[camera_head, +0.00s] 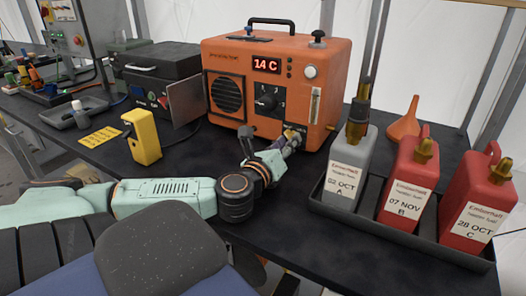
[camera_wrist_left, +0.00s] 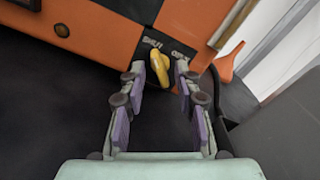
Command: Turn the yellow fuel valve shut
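My left gripper (camera_wrist_left: 161,75) is open, one finger on each side of the handle. Gaps show between handle and fingertips. In the head view my left gripper (camera_head: 282,145) is at the heater's lower right front and mostly hides the valve. My right gripper is in neither view.
A black tray (camera_head: 400,232) at right holds a grey can (camera_head: 347,160) and two red cans (camera_head: 408,180). An orange funnel (camera_head: 405,122) stands behind. A yellow device (camera_head: 142,137) stands left. Dark table (camera_head: 195,150) is clear before the heater.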

